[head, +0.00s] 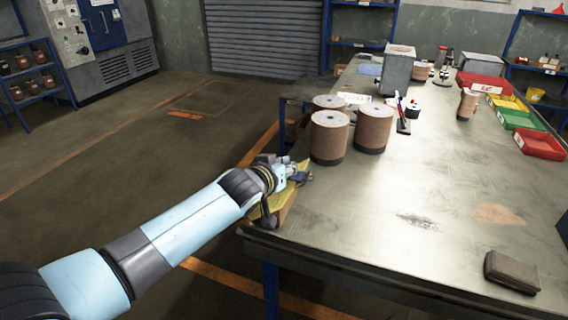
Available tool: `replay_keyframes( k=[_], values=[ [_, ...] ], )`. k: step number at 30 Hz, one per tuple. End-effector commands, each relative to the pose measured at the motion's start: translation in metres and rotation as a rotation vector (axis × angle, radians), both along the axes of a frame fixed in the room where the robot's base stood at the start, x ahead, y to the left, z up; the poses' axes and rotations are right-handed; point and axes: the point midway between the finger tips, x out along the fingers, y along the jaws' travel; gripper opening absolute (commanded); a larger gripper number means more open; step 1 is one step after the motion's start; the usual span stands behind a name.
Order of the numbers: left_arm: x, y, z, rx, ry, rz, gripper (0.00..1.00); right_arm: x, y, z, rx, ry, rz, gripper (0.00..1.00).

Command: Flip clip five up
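My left arm reaches in from the left to the near left corner of the workbench. My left gripper (299,174) is over or against a yellow and brown object (285,202) at that corner. The gripper and wrist hide much of this object, and I cannot tell whether they touch. The fingers are too small to tell open from shut. I cannot make out any clip or a number five. Stacks of brown flap discs stand just beyond, one in front (329,138), one to the right (373,129), one behind (329,103). My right gripper is not in view.
The metal workbench (400,190) is clear in its near middle. A brown block (512,272) lies near its front right. Red (541,144), green (521,119) and yellow bins line the right edge. A grey box (398,70) and a smaller disc stack (467,106) stand farther back.

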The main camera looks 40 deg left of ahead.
Motion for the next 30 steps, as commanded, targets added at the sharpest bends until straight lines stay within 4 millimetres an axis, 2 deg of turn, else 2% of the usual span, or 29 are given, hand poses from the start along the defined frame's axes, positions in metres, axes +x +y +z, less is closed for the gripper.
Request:
replay_keyframes(
  k=[1,18,30],
  values=[
    [0.004,-0.003,0.007,0.035,-0.007,-0.002,0.00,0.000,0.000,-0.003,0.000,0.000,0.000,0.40],
    [0.009,-0.026,0.013,0.554,0.119,0.000,0.00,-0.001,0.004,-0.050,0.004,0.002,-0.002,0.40],
    [0.011,-0.038,0.013,0.804,0.182,-0.002,0.00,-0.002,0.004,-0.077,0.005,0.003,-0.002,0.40]
  ],
)
